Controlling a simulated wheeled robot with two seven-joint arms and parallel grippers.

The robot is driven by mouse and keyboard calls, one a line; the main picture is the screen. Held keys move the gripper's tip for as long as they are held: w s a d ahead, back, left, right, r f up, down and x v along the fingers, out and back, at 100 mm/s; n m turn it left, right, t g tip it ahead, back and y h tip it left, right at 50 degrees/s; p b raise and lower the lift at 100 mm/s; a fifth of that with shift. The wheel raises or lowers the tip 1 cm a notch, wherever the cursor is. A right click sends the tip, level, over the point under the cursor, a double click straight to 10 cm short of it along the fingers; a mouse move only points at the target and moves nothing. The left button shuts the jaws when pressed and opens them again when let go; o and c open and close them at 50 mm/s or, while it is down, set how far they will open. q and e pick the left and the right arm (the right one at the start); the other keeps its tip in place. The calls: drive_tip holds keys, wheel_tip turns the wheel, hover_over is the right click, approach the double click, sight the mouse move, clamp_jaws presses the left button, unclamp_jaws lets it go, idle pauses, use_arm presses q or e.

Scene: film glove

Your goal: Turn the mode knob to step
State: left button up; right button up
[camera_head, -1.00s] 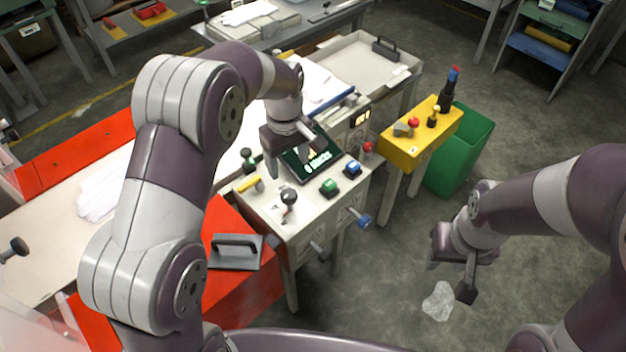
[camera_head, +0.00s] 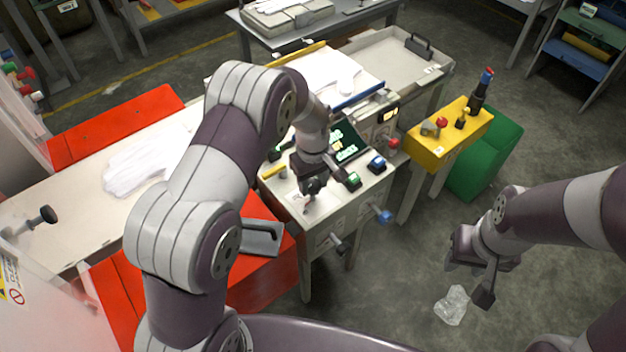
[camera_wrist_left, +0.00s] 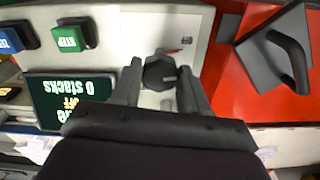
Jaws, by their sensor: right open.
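The black mode knob (camera_wrist_left: 160,72) is on the pale top of the control console (camera_head: 350,208). In the left wrist view it lies between the two fingertips of my left gripper (camera_wrist_left: 160,80). The fingers stand apart, one on each side of the knob; I cannot tell whether they touch it. In the head view my left gripper (camera_head: 311,188) hides most of the knob. My right gripper (camera_head: 468,280) is open and empty above the floor, right of the console.
Beside the knob are a green button (camera_wrist_left: 74,36) and a blue button (camera_wrist_left: 17,38). A grey-handled plate (camera_head: 262,238) lies on the red surface left of the console. A yellow stand (camera_head: 450,138) and green bin (camera_head: 485,160) stand to the right. Crumpled clear film (camera_head: 452,305) lies on the floor.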

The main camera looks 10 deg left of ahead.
sight(312, 184)
use_arm(q)
drive_tip(key=shift+r, duration=0.1)
drive_tip(key=shift+m+p, duration=0.55)
drive_tip(key=shift+m, duration=0.55)
drive_tip(key=m+p, duration=0.1)
drive_tip(key=m, duration=0.2)
drive_tip(key=shift+m, duration=0.3)
drive_tip(key=m+p, duration=0.1)
drive_tip(key=m, duration=0.4)
drive_tip(key=shift+w+a+m, duration=0.1)
drive_tip(key=shift+m, duration=0.3)
drive_tip(key=o, duration=1.1)
wheel_tip(312, 184, up, 13)
drive_tip(key=shift+f, duration=0.15)
